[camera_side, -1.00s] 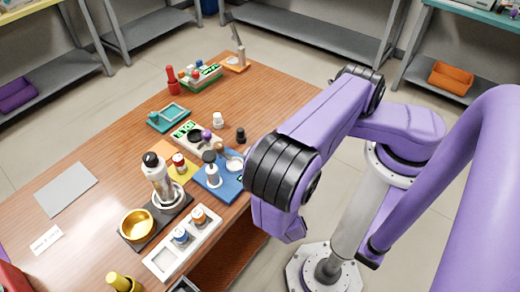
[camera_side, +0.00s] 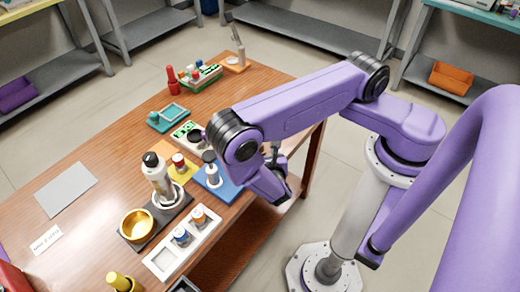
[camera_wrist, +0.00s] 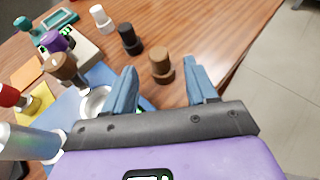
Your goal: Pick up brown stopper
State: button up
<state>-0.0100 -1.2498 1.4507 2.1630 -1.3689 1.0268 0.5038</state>
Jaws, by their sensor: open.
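The brown stopper (camera_wrist: 161,66) stands upright on the wooden table in the wrist view, near the table's right edge. It shows between and just beyond the fingertips of my gripper (camera_wrist: 161,72), which is open with blue fingers and nothing held. I cannot tell the height of the fingers over the table. In the side view my arm hides the stopper.
A black stopper (camera_wrist: 130,39) and a white stopper (camera_wrist: 101,18) stand farther back. Left is a brown-topped tool (camera_wrist: 62,68) by a silvery dish (camera_wrist: 95,103) on a blue mat. A metal cylinder (camera_wrist: 28,142) is close at lower left. Right of the table edge is open floor.

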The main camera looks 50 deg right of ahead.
jog(key=shift+r+x, duration=0.2)
jog(key=shift+x, duration=2.45)
jog(key=shift+r, duration=0.1)
jog(key=c, duration=1.1)
